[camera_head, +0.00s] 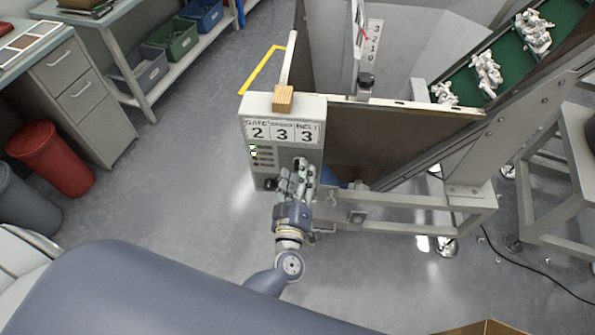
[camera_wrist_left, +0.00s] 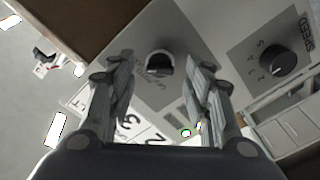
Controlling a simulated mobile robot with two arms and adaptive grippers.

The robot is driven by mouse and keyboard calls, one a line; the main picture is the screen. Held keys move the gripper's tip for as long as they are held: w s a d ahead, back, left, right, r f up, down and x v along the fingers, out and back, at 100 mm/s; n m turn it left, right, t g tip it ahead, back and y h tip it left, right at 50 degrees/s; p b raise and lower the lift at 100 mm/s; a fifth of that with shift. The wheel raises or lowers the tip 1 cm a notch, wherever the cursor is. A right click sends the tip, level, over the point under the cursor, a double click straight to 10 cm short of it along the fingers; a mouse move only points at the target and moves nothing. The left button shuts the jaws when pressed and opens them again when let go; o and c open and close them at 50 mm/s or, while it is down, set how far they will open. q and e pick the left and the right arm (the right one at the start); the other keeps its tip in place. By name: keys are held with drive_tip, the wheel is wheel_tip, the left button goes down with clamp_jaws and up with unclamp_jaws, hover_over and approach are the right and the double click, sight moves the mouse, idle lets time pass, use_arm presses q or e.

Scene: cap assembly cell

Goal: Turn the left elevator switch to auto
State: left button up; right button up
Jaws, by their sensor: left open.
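The control box (camera_head: 283,135) stands at the end of the elevator frame, with a panel reading GATE 2, SPEED 3, BELT 3. My left gripper (camera_head: 298,172) is in front of the lower right part of this panel. In the left wrist view its two fingers (camera_wrist_left: 160,88) are apart and nothing is between the pads. A dark round switch (camera_wrist_left: 159,66) with a pale rim lies beyond the fingertips, roughly centred between them. Its label is too small to read, and I cannot tell its setting. My right gripper is not in view.
A second dark knob (camera_wrist_left: 279,61) marked SPEED sits to the right in the left wrist view. A wooden block (camera_head: 283,98) rests on top of the box. The green conveyor (camera_head: 470,79) with white parts rises at the right. Grey floor left of the box is clear.

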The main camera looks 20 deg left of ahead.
use_arm(q)
drive_tip(key=shift+w+a, duration=0.1)
drive_tip(key=shift+w, duration=0.35)
drive_tip(key=shift+c, duration=0.2)
drive_tip(key=c, duration=1)
drive_tip(key=shift+n, duration=0.3)
drive_tip(key=n+b, duration=0.1)
drive_tip(key=n, duration=0.2)
drive_tip(key=shift+f, duration=0.1)
drive_tip(key=shift+n+b, duration=0.9)
drive_tip(key=shift+n, duration=1.7)
